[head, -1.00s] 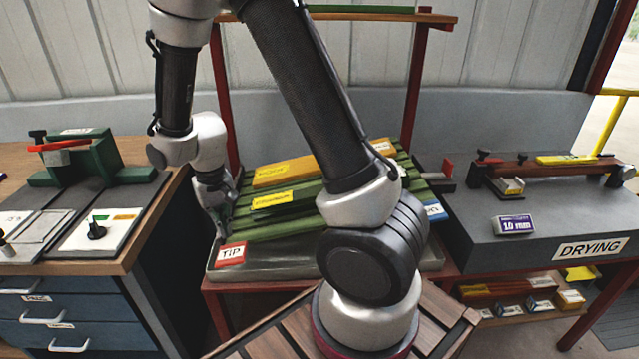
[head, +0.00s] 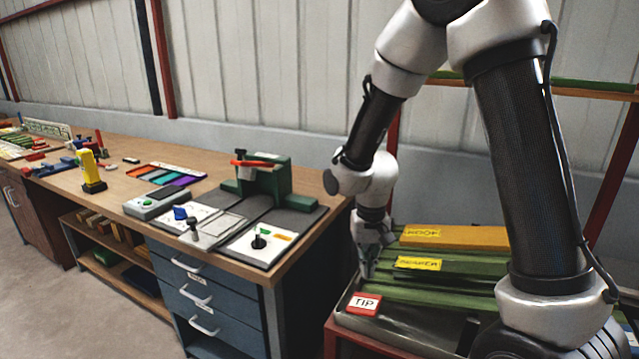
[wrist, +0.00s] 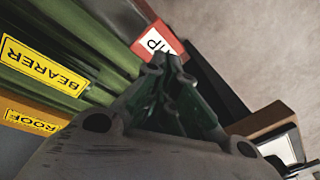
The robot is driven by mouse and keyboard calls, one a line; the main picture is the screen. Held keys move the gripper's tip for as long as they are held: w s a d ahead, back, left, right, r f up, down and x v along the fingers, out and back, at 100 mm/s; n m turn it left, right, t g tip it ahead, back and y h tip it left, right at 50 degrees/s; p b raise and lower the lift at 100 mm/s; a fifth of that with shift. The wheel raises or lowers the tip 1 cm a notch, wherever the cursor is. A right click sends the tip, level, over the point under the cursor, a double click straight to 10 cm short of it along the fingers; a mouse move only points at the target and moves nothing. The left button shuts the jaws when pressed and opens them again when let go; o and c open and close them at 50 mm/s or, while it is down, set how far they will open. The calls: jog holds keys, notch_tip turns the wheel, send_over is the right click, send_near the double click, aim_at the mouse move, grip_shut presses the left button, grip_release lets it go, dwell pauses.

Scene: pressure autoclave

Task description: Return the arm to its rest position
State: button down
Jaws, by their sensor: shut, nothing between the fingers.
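My arm shows large on the right of the head view, bent, with its forearm hanging down. My gripper (head: 366,272) points down above the left end of the tray, near the red TIP label (head: 364,303). In the wrist view my gripper (wrist: 168,62) has its fingertips together with nothing between them. The TIP label (wrist: 160,42) lies just beyond the fingertips in that view. I cannot tell whether the fingers touch anything.
Green pieces with a yellow BEARER label (head: 419,263) and an orange piece with a ROOF label (head: 421,233) lie beside my gripper. A wooden workbench (head: 290,243) with blue drawers stands left, carrying a green fixture (head: 263,180). Open floor (head: 70,310) lies at lower left.

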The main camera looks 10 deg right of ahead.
jog(key=s+d+r+t, duration=0.2)
jog(key=s+d+r, duration=0.5)
jog(key=s+r, duration=0.2)
jog(key=s+d+r+n+t, duration=0.1)
jog(key=s+d+r+t, duration=0.1)
jog(key=s+d+r, duration=0.6)
jog(key=v, duration=0.6)
jog(key=shift+r, duration=0.3)
